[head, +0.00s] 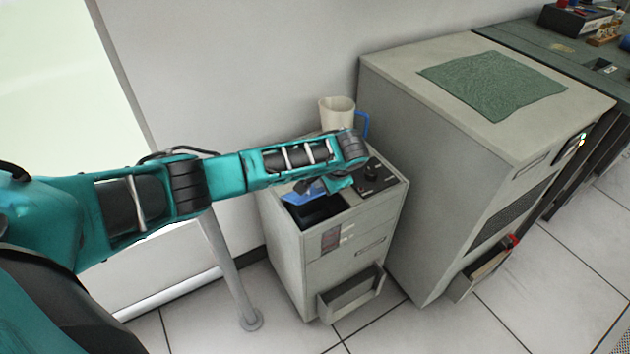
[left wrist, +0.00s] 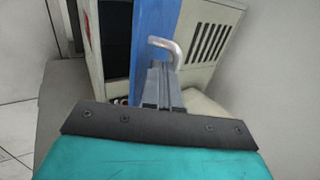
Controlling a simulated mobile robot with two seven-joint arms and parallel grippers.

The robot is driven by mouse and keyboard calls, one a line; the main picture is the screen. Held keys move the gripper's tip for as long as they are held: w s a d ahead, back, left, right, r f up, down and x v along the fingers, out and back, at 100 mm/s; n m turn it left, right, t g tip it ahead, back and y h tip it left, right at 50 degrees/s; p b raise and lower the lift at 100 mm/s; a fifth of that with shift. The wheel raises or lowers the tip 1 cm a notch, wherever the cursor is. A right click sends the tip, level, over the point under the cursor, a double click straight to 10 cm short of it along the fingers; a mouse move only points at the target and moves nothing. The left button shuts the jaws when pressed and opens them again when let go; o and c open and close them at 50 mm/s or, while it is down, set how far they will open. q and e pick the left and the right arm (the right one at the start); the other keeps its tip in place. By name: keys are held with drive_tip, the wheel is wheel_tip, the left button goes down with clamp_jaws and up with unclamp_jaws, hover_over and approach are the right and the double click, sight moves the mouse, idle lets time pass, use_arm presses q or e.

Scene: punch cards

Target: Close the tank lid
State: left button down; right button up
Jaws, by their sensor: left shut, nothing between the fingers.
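The blue tank lid (head: 303,191) is raised and tilted over a dark tank opening (head: 318,211) in the top of a small grey cabinet. My forearm and gripper partly cover it. My left gripper (head: 338,184) is shut and empty, right beside the lid. In the left wrist view the lid is a blue strip (left wrist: 155,35) beyond the shut fingers (left wrist: 159,74). A pale bent metal bar (left wrist: 170,47) shows there by the fingertips. I cannot tell whether the fingers touch the lid. My right gripper is out of view.
A white pitcher (head: 336,112) with a blue handle stands behind my arm. Black controls (head: 374,177) sit right of the opening. An open tray (head: 350,294) juts from the cabinet front. A larger grey cabinet (head: 450,150) with a green cloth (head: 490,84) stands close to the right.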

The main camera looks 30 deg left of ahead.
use_arm(q)
drive_tip(key=d+f+t+y, duration=0.1)
drive_tip(key=s+d+f+y+b, duration=0.1)
drive_tip(key=f+y, duration=0.1)
drive_tip(key=s+d+f+t+y+b, duration=0.1)
drive_tip(key=f, duration=0.1)
drive_tip(key=shift+d+f+t, duration=0.25)
drive_tip(key=shift+t, duration=0.05)
drive_tip(key=shift+s+d+f+b, duration=0.1)
drive_tip(key=shift+d+f+b, duration=0.05)
drive_tip(key=shift+f+b, duration=0.45)
drive_tip(key=shift+s+d+f+b, duration=0.2)
drive_tip(key=shift+f+b, duration=0.2)
drive_tip(key=shift+f, duration=0.4)
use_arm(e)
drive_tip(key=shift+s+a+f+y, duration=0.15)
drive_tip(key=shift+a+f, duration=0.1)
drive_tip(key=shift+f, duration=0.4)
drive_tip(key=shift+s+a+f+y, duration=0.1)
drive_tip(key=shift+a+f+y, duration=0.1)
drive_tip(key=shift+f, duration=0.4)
